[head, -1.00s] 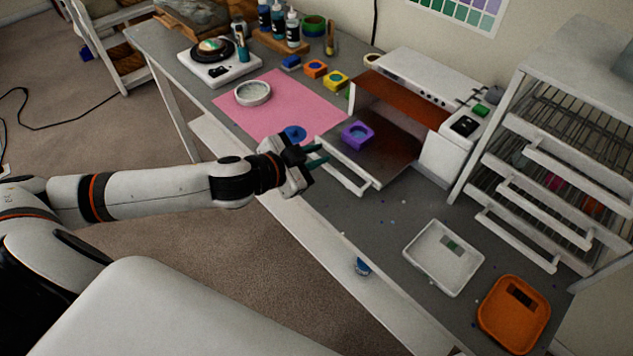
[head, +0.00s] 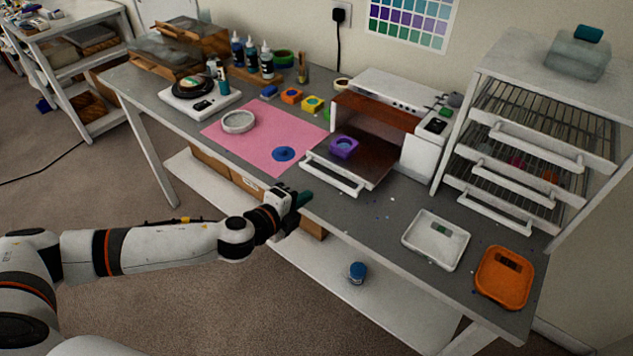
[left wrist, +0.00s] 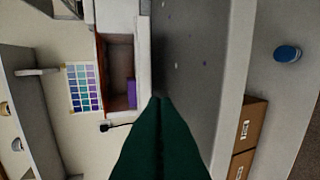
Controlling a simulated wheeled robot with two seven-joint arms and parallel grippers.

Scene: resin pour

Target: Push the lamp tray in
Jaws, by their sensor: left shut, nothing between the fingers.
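The lamp (head: 375,118) is a white box with a reddish-brown opening on the bench. Its tray (head: 379,176) is pulled out toward the bench's front edge, with a white handle bar (head: 333,175) at the front. A purple mould (head: 344,147) sits on the tray. My left gripper (head: 304,198) is shut and empty, apart from the handle, just in front of the bench edge. In the left wrist view its green fingers (left wrist: 160,140) are together, with the lamp opening (left wrist: 118,72) and purple mould (left wrist: 131,93) beyond them. My right gripper is not in view.
A pink mat (head: 262,138) with a white ring dish (head: 238,121) and a blue disc (head: 283,154) lies left of the tray. A white tray (head: 408,236) and an orange tray (head: 481,283) lie to the right. A drying rack (head: 478,125) stands at the right.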

